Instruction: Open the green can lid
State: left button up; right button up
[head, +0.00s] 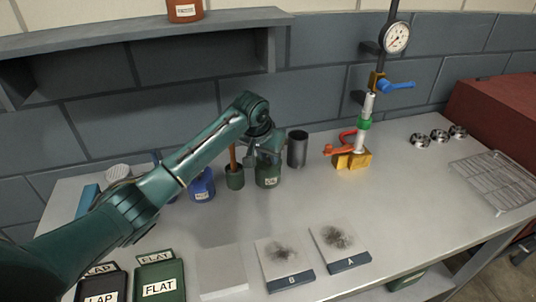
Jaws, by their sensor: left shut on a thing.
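The green can (267,176) stands on the bench near the middle, upright, with a pale label on its front. My left gripper (264,152) reaches in from the left and is at the top of this can, shut on its lid. The gripper and wrist hide most of the lid, so I cannot tell whether it is seated or raised. My right gripper is not in view.
A dark green cup (235,180) with a brown handle and a blue can (202,187) stand close on the left. A dark grey cylinder (297,150) stands close on the right. Plates marked B (283,262) and A (339,245) lie in front.

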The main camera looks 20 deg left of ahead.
pick_arm(q)
grip_shut()
jog(key=shift+r, duration=0.1)
jog(key=shift+w+a+r+g+h, duration=0.2)
jog(key=shift+w+r+g+h, duration=0.1)
jog(key=shift+w+r+g, duration=0.15)
jog(key=shift+w+a+r+n+g+h, duration=0.35)
jog(key=shift+w+r+g+h, duration=0.15)
jog(key=shift+g+h, duration=0.35)
jog(key=shift+w+a+r+g+b, duration=0.2)
jog(key=shift+w+a+g+b, duration=0.15)
jog(key=shift+g+b, duration=0.25)
jog(key=shift+w+r+g+h+b, duration=0.1)
jog(key=shift+r+g+h+b, duration=0.05)
jog(key=shift+g+h+b, duration=0.3)
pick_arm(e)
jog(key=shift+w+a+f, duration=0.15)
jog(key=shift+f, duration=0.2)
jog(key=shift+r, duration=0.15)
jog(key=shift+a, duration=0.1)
